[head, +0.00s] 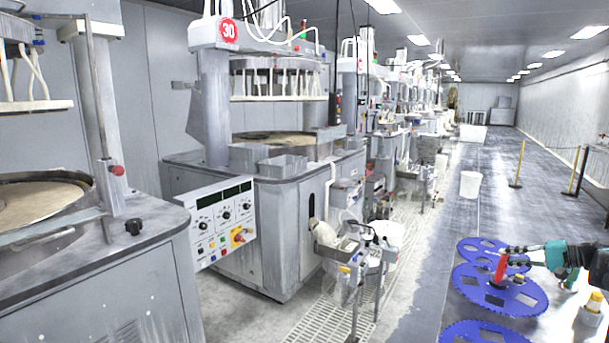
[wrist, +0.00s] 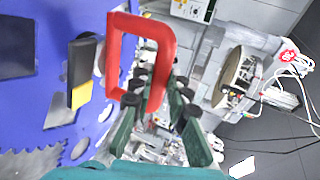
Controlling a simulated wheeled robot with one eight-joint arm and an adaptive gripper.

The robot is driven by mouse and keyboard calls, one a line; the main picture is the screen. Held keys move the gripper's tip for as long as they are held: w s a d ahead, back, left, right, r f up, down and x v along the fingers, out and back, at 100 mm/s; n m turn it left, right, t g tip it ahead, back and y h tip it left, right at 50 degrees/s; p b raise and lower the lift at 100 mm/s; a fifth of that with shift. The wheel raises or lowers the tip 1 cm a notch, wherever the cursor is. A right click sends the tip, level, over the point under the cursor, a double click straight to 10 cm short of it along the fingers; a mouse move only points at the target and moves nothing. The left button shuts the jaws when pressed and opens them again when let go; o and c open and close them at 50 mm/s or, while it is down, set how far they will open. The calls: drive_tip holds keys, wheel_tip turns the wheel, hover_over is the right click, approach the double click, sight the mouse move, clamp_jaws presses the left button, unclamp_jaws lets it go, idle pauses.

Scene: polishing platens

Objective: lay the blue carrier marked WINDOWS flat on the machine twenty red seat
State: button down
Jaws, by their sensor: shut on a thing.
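Blue toothed carriers lie at the lower right of the head view. The middle carrier (head: 521,298) has large cutouts and a red handle (head: 501,269) standing up from it. My gripper (head: 508,250) is at the top of this handle. In the wrist view the gripper (wrist: 160,82) is shut on the red handle (wrist: 113,62), with dark finger pads on both sides of it. The blue carrier (wrist: 50,100) fills the left side there, with dark window-like openings. I cannot read the WINDOWS marking. I cannot tell whether this carrier is lifted. No seat marked twenty is readable.
Other blue carriers lie behind (head: 468,246) and in front (head: 470,334). A polishing machine with a red 30 sign (head: 228,31) stands centre left, its control panel (head: 222,224) facing the aisle. The aisle floor between is mostly clear.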

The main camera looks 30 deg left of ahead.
drive_tip(key=shift+r, duration=1.8)
